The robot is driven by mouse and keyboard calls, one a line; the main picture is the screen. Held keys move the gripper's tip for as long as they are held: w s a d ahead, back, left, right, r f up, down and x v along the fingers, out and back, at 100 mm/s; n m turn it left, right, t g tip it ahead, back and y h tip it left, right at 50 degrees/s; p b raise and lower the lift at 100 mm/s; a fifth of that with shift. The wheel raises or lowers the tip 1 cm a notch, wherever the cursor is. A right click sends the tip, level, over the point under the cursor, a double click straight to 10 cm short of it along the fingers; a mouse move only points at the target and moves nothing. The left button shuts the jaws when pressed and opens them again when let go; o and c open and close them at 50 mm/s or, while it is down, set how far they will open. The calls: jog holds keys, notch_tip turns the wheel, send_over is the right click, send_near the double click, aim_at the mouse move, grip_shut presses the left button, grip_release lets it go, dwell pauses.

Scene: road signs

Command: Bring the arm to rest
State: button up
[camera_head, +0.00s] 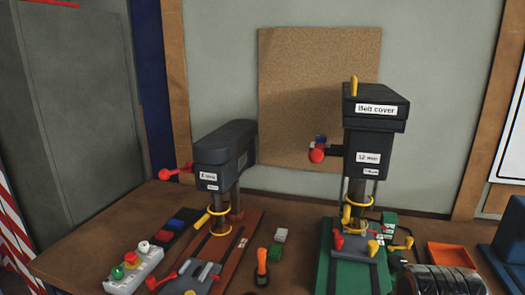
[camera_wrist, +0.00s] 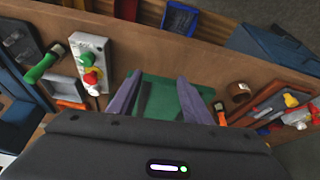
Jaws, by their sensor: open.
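My gripper (camera_wrist: 159,82) shows only in the wrist view, its two purple-grey fingers spread apart with nothing between them. Beyond the fingers lies a green plate (camera_wrist: 161,85) on a brown bench. The height of the fingers above the bench is hard to tell. The dark wrist housing hides the lower part of that view.
The brown bench (camera_head: 88,243) carries a smaller drill press (camera_head: 226,145), a taller one labelled "Belt cover" (camera_head: 375,130), a button box (camera_head: 134,270), an orange tray (camera_head: 451,256) and a blue block (camera_head: 508,245). A cork board (camera_head: 290,80) hangs behind.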

jog(key=a, duration=0.1)
jog(key=s+a+r+n, duration=0.1)
jog(key=a, duration=0.1)
jog(key=a+n+t, duration=0.1)
jog(key=a, duration=0.1)
jog(key=shift+s+a+r+y, duration=0.15)
jog(key=shift+s+a+y, duration=0.1)
jog(key=shift+y, duration=0.15)
dwell(0.8)
